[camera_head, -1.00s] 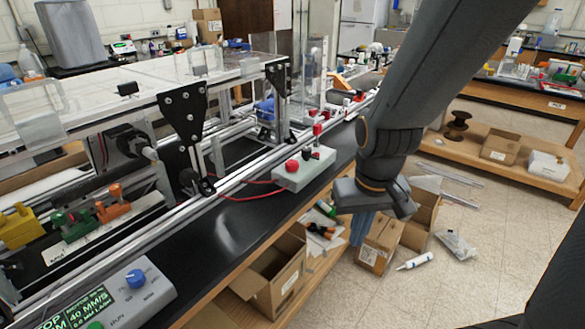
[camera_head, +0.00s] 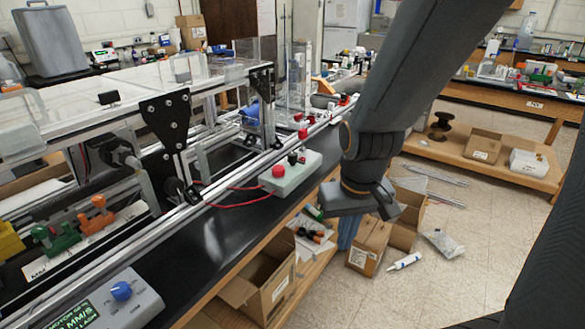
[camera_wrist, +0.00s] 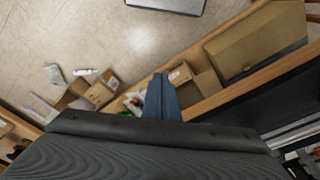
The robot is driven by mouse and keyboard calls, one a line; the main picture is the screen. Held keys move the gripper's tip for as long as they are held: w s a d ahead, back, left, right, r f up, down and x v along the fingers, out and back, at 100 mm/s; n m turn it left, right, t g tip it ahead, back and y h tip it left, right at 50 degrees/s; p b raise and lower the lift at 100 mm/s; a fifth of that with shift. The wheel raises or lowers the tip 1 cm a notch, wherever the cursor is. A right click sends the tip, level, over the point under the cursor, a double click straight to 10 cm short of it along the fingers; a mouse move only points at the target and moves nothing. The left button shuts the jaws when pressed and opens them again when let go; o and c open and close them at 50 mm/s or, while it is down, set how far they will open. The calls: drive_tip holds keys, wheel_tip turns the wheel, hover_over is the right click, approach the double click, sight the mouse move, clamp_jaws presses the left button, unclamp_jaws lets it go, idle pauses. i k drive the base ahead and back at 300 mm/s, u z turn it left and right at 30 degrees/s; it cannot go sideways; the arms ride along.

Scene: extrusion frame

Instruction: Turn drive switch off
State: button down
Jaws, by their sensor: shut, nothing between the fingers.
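No label reading drive switch is legible. A grey switch box (camera_head: 291,175) with a red button (camera_head: 278,171), black controls and a taller red-topped part stands on the black bench top. A control panel (camera_head: 140,312) with a blue knob (camera_head: 121,291) and a green-lit screen is at the lower left, cut off by the frame edge. Green and orange levers (camera_head: 97,215) sit at the left. My gripper (camera_head: 346,240), with blue fingers, points down beyond the bench's right edge, right of the switch box and touching nothing. Its shut fingers also show in the wrist view (camera_wrist: 161,82).
An aluminium extrusion frame (camera_head: 165,213) runs along the bench left of the box. Red wires lie by it. Open cardboard boxes (camera_head: 270,280) sit on the lower shelf. More cartons (camera_head: 372,245) and a white tube (camera_head: 404,261) are on the floor. The floor at right is mostly clear.

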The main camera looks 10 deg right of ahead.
sight(292, 156)
drive_tip(key=u, duration=0.85)
drive_tip(key=i, duration=0.35)
drive_tip(key=z, duration=0.85)
